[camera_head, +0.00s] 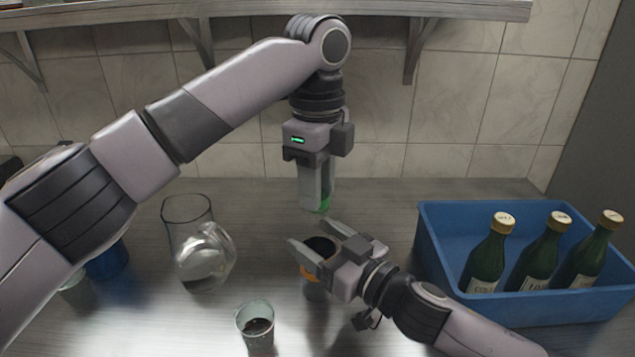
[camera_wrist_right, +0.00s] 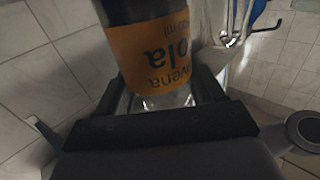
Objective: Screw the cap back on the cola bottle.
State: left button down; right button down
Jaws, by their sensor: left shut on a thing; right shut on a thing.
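The cola bottle (camera_head: 314,288) is dark with an orange label and stands upright on the metal counter, partly hidden by my right gripper. My right gripper (camera_head: 312,232) is shut on it from the right; the lettered orange label (camera_wrist_right: 165,55) fills the right wrist view. My left gripper (camera_head: 317,203) points down above and behind the bottle in the head view. It is shut on a green cap (camera_head: 324,203), mostly hidden by the fingers. The cap shows apart from the bottle, with a small gap between them in the picture.
A blue crate (camera_head: 520,313) with several green bottles (camera_head: 490,255) stands at the right. A glass jug (camera_head: 205,258) is left of the bottle, and a glass with dark liquid (camera_head: 256,328) is in front. A shelf (camera_head: 270,10) runs along the tiled wall above.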

pick_arm(q)
jog(key=m, duration=0.4)
jog(key=shift+m, duration=0.4)
jog(key=m, duration=0.4)
jog(key=shift+m, duration=0.3)
jog(key=m, duration=0.4)
jog(key=shift+d+m, duration=0.1)
jog(key=shift+m, duration=0.2)
jog(key=m, duration=0.6)
jog(key=c, duration=0.8)
grip_release()
jog(key=shift+r, duration=2.2)
